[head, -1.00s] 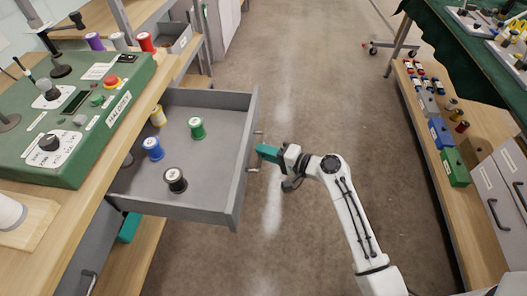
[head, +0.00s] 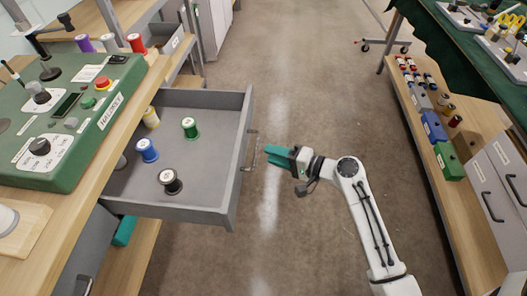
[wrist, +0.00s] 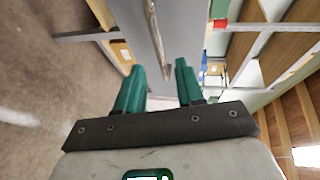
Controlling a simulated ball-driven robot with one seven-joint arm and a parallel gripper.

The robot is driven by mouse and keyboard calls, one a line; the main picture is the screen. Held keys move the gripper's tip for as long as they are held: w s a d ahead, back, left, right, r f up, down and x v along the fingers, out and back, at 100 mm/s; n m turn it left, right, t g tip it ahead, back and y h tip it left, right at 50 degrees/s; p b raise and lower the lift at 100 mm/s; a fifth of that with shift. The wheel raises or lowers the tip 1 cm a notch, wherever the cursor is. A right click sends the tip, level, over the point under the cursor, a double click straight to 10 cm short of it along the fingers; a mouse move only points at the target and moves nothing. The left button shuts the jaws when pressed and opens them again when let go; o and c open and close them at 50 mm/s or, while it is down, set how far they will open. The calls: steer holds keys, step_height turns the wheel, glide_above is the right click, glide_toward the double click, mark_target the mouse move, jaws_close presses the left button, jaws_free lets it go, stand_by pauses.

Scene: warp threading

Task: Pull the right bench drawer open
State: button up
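A grey bench drawer (head: 215,212) stands pulled far out from the bench at the left, with spools inside. Its bar handle (head: 249,152) is on the front face. In the wrist view the handle (wrist: 157,42) runs lengthwise ahead of the fingers. My gripper (head: 273,156) is just right of the handle, with a small gap of floor between them. In the wrist view its two green fingers (wrist: 159,75) are apart with nothing between the tips.
The drawer holds a green spool (head: 190,128), a blue one (head: 148,150), a black one (head: 171,181) and a yellow one (head: 151,117). A green control box (head: 70,140) sits on the bench. The floor aisle (head: 300,80) is clear. Grey drawers (head: 490,190) stand at right.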

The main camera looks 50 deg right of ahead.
steer(key=v, duration=0.6)
steer(key=shift+w, duration=0.1)
stand_by(0.4)
